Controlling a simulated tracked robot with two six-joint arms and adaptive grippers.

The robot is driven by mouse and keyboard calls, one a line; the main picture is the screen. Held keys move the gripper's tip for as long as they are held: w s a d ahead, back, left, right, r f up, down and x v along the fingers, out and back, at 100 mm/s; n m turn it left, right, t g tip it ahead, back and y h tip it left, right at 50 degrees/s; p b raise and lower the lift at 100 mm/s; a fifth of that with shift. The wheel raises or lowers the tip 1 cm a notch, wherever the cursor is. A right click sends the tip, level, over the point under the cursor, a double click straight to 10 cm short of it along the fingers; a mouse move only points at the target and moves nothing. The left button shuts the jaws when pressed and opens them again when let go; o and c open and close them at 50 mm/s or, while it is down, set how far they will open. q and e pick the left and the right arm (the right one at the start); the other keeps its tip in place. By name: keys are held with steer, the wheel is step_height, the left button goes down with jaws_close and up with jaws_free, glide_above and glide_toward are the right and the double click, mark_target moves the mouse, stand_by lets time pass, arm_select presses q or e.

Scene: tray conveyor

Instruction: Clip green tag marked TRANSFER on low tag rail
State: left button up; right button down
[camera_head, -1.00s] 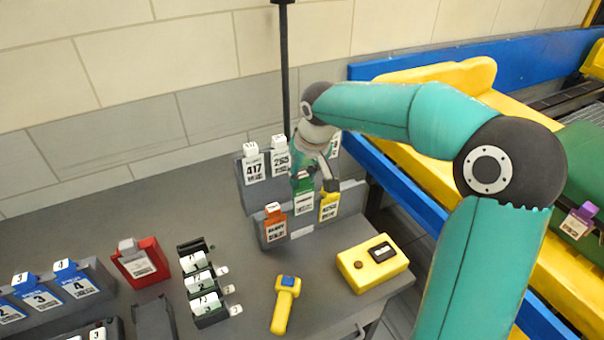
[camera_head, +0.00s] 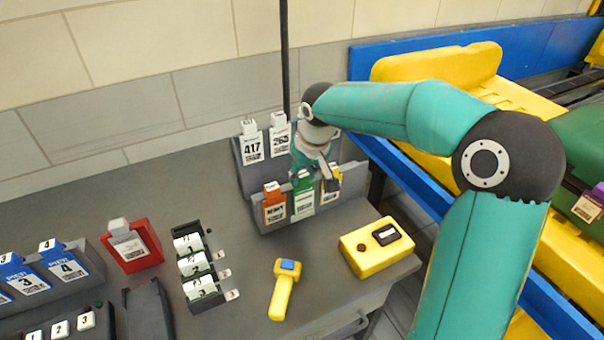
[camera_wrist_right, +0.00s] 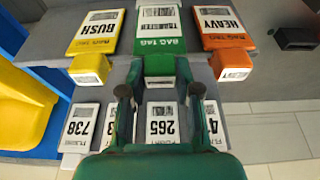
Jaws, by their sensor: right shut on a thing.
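The green tag (camera_head: 303,201) sits between an orange tag (camera_head: 274,209) and a yellow tag (camera_head: 333,187) at the low tag rail (camera_head: 262,222), level with them. In the right wrist view the green tag (camera_wrist_right: 160,28) hangs between the yellow RUSH tag (camera_wrist_right: 99,33) and the orange HEAVY tag (camera_wrist_right: 222,28); its main word is cut off. My right gripper (camera_head: 306,178) is shut on the green tag's top; its fingers (camera_wrist_right: 160,92) flank the clip. I cannot tell whether the clip is fully seated. My left gripper is out of view.
White flight tags (camera_head: 252,148) hang on the higher rail behind. A yellow box (camera_head: 375,248), a yellow handheld tool (camera_head: 284,290), a red holder (camera_head: 132,247) and a black rack (camera_head: 206,278) stand on the grey table. The conveyor (camera_head: 440,170) lies right.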

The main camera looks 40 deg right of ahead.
stand_by(0.3)
steer(key=c, duration=0.7)
jaws_free()
